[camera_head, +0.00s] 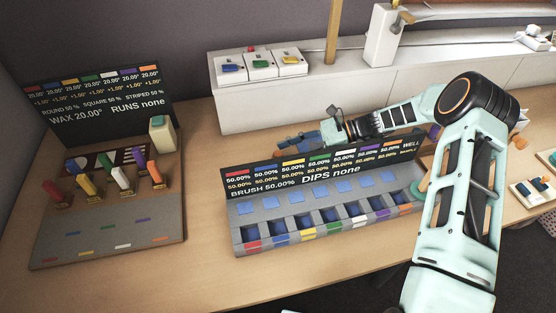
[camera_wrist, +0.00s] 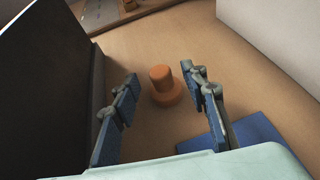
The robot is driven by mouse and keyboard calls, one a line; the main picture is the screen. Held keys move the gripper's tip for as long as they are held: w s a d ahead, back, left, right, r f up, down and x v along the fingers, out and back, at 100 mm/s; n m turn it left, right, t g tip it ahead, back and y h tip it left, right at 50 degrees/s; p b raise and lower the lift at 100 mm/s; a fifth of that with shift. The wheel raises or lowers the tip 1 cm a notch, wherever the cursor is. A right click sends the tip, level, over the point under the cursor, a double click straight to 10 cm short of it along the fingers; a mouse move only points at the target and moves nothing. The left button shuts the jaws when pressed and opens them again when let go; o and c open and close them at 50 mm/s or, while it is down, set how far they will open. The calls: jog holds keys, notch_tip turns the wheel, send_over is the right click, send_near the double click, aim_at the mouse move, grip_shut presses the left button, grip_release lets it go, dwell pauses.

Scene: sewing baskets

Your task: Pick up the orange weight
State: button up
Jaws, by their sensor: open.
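The orange weight (camera_wrist: 166,97) stands upright on the wooden table in the wrist view, a stepped piece with a narrower round top on a wider base. My gripper (camera_wrist: 160,77) is open, with one blue-padded finger on each side of the view and the weight showing between and beyond the tips. I see no contact between the fingers and the weight. In the head view my gripper (camera_head: 308,138) is low behind the dark sign panel.
The dark panel's back (camera_wrist: 45,80) rises left of my gripper, and a white block (camera_wrist: 275,40) stands at right. A blue flat piece (camera_wrist: 262,140) lies near the right finger. In the head view, a grey slotted tray (camera_head: 330,225) fronts the panel; a colored-tool rack (camera_head: 110,225) is at left.

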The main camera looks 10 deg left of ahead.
jog(key=shift+x, duration=0.85)
jog(key=shift+c, duration=0.6)
grip_shut()
